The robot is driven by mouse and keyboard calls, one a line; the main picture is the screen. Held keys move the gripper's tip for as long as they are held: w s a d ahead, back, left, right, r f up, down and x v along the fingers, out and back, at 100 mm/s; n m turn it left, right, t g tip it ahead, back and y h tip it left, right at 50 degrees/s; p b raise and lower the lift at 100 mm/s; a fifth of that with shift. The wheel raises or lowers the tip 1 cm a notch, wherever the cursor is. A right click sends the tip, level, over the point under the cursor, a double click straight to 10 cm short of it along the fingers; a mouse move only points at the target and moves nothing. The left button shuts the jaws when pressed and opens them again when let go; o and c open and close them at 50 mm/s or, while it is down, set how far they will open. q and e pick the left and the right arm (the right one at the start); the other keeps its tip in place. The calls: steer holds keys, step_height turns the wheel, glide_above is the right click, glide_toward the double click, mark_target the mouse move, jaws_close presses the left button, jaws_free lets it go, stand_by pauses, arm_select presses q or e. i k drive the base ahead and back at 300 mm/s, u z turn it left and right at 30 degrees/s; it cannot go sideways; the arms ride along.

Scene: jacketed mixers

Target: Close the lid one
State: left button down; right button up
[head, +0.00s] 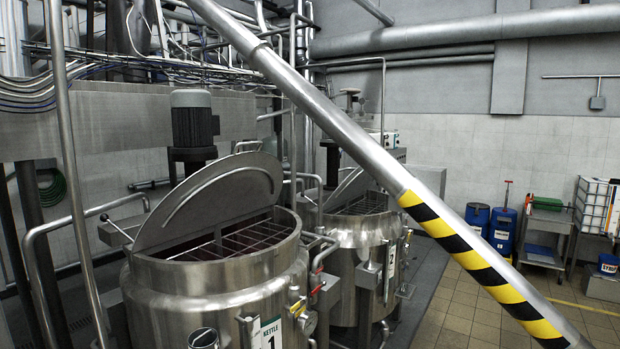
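Kettle one (213,283) is a round steel vessel at the lower left of the head view, with a label reading "KETTLE 1" (270,333) on its front. Its lid (210,199) is a steel half-disc with a curved bar on it, and it stands raised and tilted. The front half of the kettle's mouth is open, and a wire grate (235,240) shows inside over a dark reddish interior. Neither of my grippers is in the head view.
Kettle two (347,230) stands behind on the right, its lid (347,189) also raised. A steel pipe with yellow-black stripes (480,265) crosses diagonally in front. A vertical pipe (72,170) stands at left. Blue drums (502,228) stand at right; tiled floor (450,305) there is clear.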

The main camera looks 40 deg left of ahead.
mark_target(234, 185)
steer(key=u, duration=0.5)
steer(key=i, duration=1.9)
steer(key=u, duration=0.85)
